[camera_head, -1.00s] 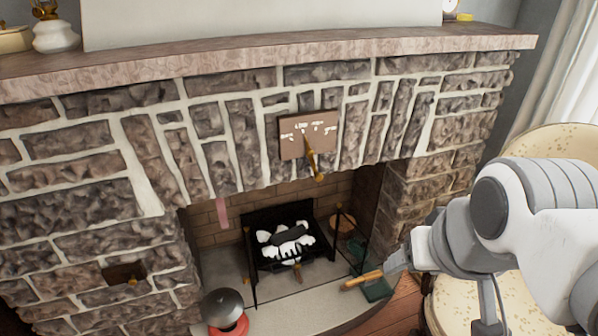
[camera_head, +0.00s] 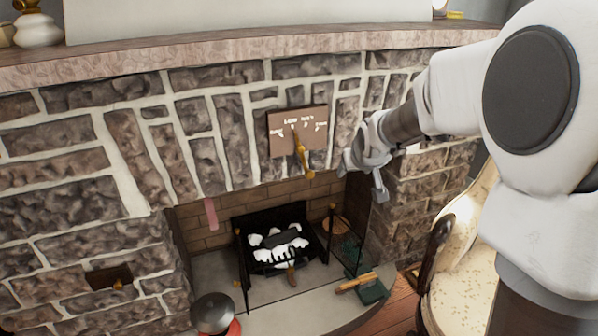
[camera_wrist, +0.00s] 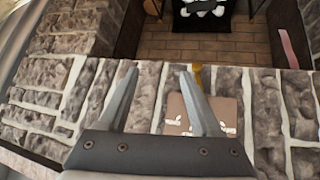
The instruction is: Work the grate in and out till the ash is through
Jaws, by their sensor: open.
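The grate (camera_head: 239,222) is a black fire basket in the firebox. White lumps and a dark log lie on it, and a short wooden-tipped handle (camera_head: 291,278) points out at its front. I cannot tell the ash from the other white pieces. My gripper (camera_head: 365,182) is open and empty, above and to the right of the grate, near the stone face by the firebox opening. In the wrist view my gripper (camera_wrist: 158,75) has its fingers spread over the stonework. Part of the black grate (camera_wrist: 208,22) shows at the top there.
A brown wall plate (camera_head: 283,143) with white marks carries a brass-coloured lever (camera_head: 303,160), left of my gripper. A wooden-handled brush (camera_head: 357,282) lies by a green dustpan (camera_head: 374,293) on the hearth. A dark-lidded red pot (camera_head: 212,312) stands front left. A patterned chair (camera_head: 462,245) is at right.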

